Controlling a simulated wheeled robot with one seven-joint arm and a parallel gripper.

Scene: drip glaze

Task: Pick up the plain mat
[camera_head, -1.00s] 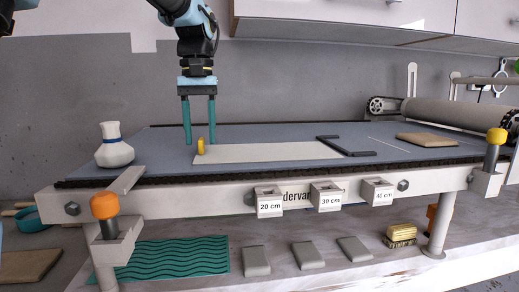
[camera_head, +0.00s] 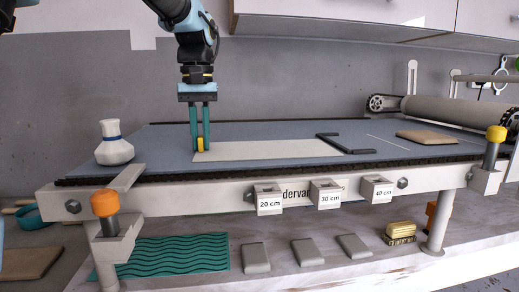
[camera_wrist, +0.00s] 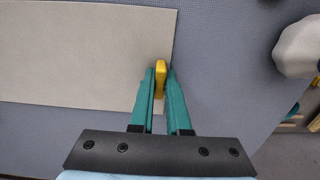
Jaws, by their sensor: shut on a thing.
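The plain mat (camera_head: 270,150) is a pale beige sheet lying flat on the grey-blue bed of the slab roller. A yellow tab (camera_head: 200,145) stands up at its left end. My gripper (camera_head: 200,141) points down there, its teal fingers shut on the tab from both sides. In the wrist view the mat (camera_wrist: 80,55) spreads to the left, and the yellow tab (camera_wrist: 160,80) sits between the fingertips at the mat's edge. The mat still lies flat on the bed.
A white jar (camera_head: 114,145) stands left of my gripper on the bed. A dark bracket (camera_head: 345,145) borders the mat's right end, with a brown board (camera_head: 426,137) and roller (camera_head: 455,113) farther right. A teal wavy mat (camera_head: 175,255) lies on the shelf below.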

